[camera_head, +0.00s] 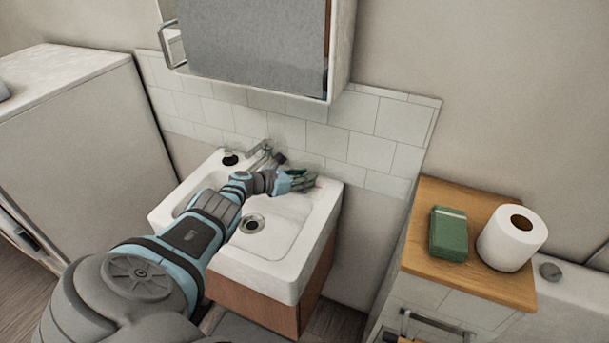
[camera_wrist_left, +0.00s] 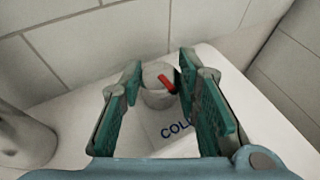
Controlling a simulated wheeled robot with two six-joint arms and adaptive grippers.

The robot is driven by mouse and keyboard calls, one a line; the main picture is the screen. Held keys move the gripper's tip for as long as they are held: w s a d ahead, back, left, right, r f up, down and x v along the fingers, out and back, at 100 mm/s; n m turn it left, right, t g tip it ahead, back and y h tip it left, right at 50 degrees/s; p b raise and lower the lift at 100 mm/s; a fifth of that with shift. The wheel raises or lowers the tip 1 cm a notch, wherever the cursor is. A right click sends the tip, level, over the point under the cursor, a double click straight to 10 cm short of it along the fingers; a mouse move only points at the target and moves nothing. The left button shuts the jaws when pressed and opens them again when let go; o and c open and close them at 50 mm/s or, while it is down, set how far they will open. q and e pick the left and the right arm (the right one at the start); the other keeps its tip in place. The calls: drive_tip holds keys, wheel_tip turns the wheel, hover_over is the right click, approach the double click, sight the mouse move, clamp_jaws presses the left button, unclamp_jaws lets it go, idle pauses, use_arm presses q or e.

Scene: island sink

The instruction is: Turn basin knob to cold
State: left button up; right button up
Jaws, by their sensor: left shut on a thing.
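The white sink basin (camera_head: 285,255) stands against the tiled wall in the head view. My left gripper (camera_head: 297,181) reaches over it to the back right rim, beside the faucet (camera_head: 262,150). In the left wrist view, the basin knob (camera_wrist_left: 155,98) is a small pale cylinder with a red pointer (camera_wrist_left: 168,84). It sits between the two green fingers of my left gripper (camera_wrist_left: 158,75), which is shut on it. A label (camera_wrist_left: 175,130) reading "COL" shows on the rim on the near side of the knob; its end is hidden by the right finger. The knob is hidden in the head view.
A mirror cabinet (camera_head: 255,50) hangs above the sink. To the right, a wooden-topped cabinet (camera_head: 470,281) holds a green box (camera_head: 448,234) and a toilet roll (camera_head: 511,240). A white unit (camera_head: 85,130) stands at the left. The tiled wall (camera_wrist_left: 95,45) is close behind the knob.

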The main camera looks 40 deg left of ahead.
use_arm(q)
drive_tip(key=shift+s+f, duration=0.2)
drive_tip(key=shift+f, duration=0.1)
drive_tip(key=o, duration=0.9)
drive_tip(key=shift+o, duration=1.3)
drive_tip(key=shift+r, duration=0.1)
drive_tip(key=shift+s+a+r, duration=0.1)
drive_tip(key=shift+s+a, duration=0.25)
drive_tip(key=shift+s, duration=0.05)
drive_tip(key=v, duration=1.1)
drive_tip(key=shift+d+r, duration=0.2)
drive_tip(key=shift+d, duration=0.05)
